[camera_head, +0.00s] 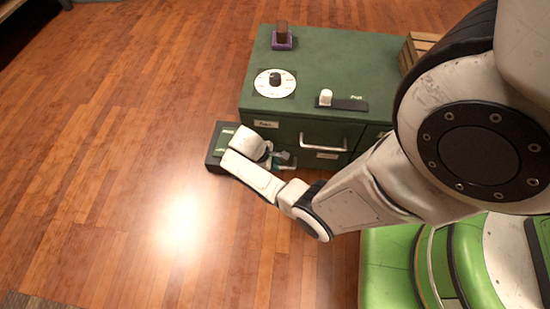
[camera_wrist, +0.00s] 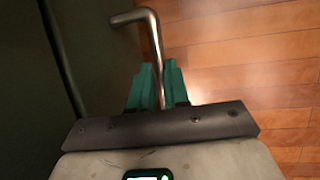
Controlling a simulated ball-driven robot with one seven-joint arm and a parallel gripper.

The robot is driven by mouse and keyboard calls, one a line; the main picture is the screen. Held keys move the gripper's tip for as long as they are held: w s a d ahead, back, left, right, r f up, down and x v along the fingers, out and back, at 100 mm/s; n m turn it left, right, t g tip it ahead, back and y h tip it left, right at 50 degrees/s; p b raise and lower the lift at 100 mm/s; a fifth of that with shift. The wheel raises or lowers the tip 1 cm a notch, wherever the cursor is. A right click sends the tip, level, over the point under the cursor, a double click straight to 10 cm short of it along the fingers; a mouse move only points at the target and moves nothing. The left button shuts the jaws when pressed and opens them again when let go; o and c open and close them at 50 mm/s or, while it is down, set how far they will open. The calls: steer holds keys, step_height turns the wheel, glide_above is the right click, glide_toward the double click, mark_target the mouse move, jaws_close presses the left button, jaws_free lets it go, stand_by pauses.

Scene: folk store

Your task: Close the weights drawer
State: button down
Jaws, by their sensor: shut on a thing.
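A green cabinet (camera_head: 335,52) stands on the wooden floor, with labelled drawer fronts whose writing is too small to read. A dark green drawer-like box (camera_head: 217,147) juts out low at the cabinet's left end, partly hidden by my arm. I cannot tell from the labels which is the weights drawer. My gripper (camera_head: 281,160) is low in front of the cabinet, beside this box. In the wrist view, my gripper's teal fingers (camera_wrist: 160,82) are shut around a bent metal handle (camera_wrist: 150,25). A dark green panel (camera_wrist: 95,50) lies to the left of the handle.
On the cabinet top are a white dial (camera_head: 262,88), a white knob on a black strip (camera_head: 348,104) and a brown block on a purple base (camera_head: 282,40). A wooden crate (camera_head: 415,48) stands at the right. The floor to the left is clear.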

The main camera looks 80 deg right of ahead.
steer(key=shift+w+d, duration=0.1)
steer(key=shift+d, duration=0.05)
steer(key=c, duration=1.1)
jaws_free()
steer(key=shift+d, duration=0.15)
steer(key=p+v, duration=0.6)
steer(key=v, duration=0.4)
steer(key=shift+r, duration=0.35)
steer(key=shift+w, duration=0.1)
